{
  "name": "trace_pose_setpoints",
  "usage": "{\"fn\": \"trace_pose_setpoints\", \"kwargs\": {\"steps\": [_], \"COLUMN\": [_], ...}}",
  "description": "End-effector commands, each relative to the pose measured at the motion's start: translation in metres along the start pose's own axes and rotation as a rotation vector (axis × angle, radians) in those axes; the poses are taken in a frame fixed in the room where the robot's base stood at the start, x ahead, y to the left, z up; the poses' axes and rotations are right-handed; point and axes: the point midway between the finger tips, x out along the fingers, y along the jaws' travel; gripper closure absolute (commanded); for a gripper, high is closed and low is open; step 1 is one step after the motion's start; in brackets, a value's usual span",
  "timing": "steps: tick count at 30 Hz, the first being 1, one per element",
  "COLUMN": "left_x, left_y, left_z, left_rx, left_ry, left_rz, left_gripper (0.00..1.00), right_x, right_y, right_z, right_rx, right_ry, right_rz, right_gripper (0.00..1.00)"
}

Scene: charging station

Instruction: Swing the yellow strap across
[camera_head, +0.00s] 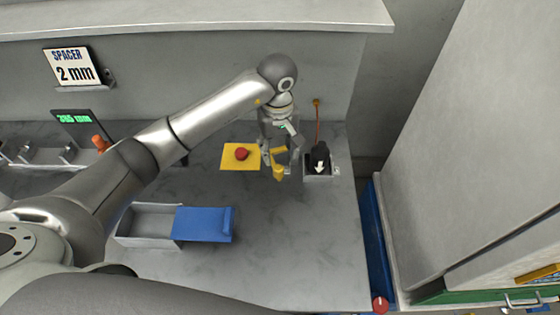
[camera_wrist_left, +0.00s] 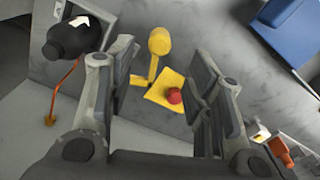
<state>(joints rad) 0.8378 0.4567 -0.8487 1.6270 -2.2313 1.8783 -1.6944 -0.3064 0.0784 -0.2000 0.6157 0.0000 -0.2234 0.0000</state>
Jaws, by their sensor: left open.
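The yellow strap (camera_head: 278,172) stands up from the counter beside the charging holder, with a thick rounded end. In the left wrist view the strap (camera_wrist_left: 158,42) shows between and beyond my fingers. My left gripper (camera_head: 282,158) is open around the strap's line; I cannot tell whether a finger touches it. The black charger plug (camera_head: 320,153) with a white arrow sits in a grey holder (camera_head: 336,171) just right of the gripper. The plug also shows at upper left in the wrist view (camera_wrist_left: 72,40). My right gripper is not in view.
A red button (camera_head: 242,154) on a yellow plate (camera_head: 229,160) lies left of the gripper. An orange cord (camera_head: 317,122) runs up behind the plug. A grey tray with a blue lid (camera_head: 205,224) stands nearer. The counter's front right is clear.

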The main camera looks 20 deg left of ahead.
Motion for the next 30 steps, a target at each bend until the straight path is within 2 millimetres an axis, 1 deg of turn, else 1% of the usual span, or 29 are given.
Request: {"fn": "trace_pose_setpoints", "kwargs": {"steps": [1, 3, 6, 8, 12, 15, 19, 26, 30], "left_x": [0.007, 0.021, 0.041, 0.052, 0.072, 0.081, 0.086, 0.087, 0.086], "left_y": [-0.001, -0.001, -0.001, -0.001, 0.0, 0.0, 0.0, 0.0, 0.0], "left_z": [0.002, 0.002, 0.002, 0.002, 0.001, 0.001, 0.0, 0.0, 0.0], "left_rx": [0.0, -0.002, -0.001, -0.002, -0.002, -0.001, 0.0, 0.0, 0.0], "left_ry": [-0.006, -0.007, -0.007, -0.006, -0.004, -0.003, 0.0, 0.0, 0.0], "left_rz": [-0.005, -0.005, -0.003, -0.004, -0.002, -0.001, -0.001, 0.0, 0.0], "left_gripper": [0.53, 0.53, 0.53, 0.53, 0.53, 0.53, 0.53, 0.53, 0.71], "right_x": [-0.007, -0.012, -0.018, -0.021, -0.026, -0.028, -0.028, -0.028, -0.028], "right_y": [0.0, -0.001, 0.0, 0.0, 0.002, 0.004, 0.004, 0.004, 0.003], "right_z": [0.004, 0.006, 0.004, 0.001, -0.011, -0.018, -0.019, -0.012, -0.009], "right_rx": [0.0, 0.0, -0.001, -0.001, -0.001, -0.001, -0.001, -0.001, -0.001], "right_ry": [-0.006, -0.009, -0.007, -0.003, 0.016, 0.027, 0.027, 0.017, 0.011], "right_rz": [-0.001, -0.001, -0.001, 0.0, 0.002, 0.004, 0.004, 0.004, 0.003], "right_gripper": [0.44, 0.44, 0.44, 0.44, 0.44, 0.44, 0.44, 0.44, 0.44]}}
